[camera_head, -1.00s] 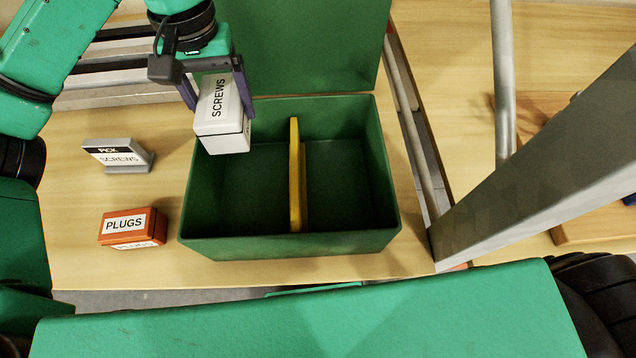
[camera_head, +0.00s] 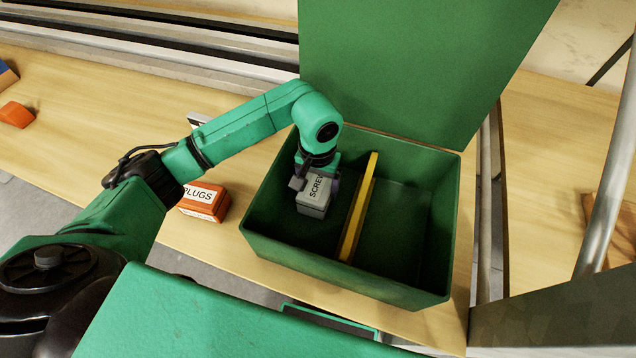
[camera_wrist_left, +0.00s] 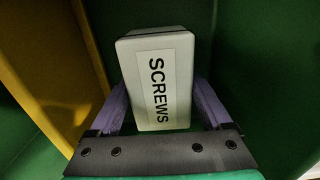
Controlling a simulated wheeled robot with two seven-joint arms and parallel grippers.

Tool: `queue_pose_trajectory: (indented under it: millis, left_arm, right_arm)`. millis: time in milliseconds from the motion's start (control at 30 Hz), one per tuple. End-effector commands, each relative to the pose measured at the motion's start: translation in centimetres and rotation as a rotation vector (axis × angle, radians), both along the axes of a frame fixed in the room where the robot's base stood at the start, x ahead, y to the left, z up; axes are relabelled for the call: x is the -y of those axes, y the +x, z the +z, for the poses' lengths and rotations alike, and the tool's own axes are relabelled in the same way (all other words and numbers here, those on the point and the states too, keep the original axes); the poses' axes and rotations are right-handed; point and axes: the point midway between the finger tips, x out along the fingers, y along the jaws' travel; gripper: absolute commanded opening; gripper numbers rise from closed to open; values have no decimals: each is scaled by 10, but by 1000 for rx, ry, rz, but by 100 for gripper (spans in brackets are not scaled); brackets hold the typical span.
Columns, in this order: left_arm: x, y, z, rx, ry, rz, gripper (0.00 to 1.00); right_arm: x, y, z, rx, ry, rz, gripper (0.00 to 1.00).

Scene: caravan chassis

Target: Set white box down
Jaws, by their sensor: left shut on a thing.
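The white box (camera_head: 314,198), labelled SCREWS, is down inside the left compartment of the green box (camera_head: 350,275). In the left wrist view the white box (camera_wrist_left: 158,85) fills the middle, its label facing the camera. My left gripper (camera_head: 316,185) is shut on it, with a purple finger on each side. A yellow divider (camera_head: 358,210) stands just right of the white box, apart from it. Whether the white box touches the compartment floor cannot be told. My right gripper is not in view.
An orange PLUGS box (camera_head: 204,201) sits on the wooden table left of the green box. The open green lid (camera_head: 420,60) stands behind. The right compartment (camera_head: 405,225) is empty. A grey beam (camera_head: 560,315) is at the right.

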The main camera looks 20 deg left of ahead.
Motion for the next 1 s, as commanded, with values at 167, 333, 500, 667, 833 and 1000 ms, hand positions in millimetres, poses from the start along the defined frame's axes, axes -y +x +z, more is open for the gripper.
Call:
queue_pose_trajectory:
  millis: [167,333,500,667,833,1000]
  left_arm:
    - [0,1,-3,4,-1,-1,5]
    - [0,1,-7,3,-1,-1,5]
    - [0,0,-6,2,-1,-1,100]
    - [0,0,-5,2,-1,-1,100]
    - [0,2,7,5,-1,0,100]
    - [1,2,41,8,-2,-1,100]
  right_arm:
    - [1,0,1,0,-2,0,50]
    - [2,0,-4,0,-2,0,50]
    - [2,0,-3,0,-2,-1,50]
    - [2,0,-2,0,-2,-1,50]
    - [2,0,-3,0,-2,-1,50]
    - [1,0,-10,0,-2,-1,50]
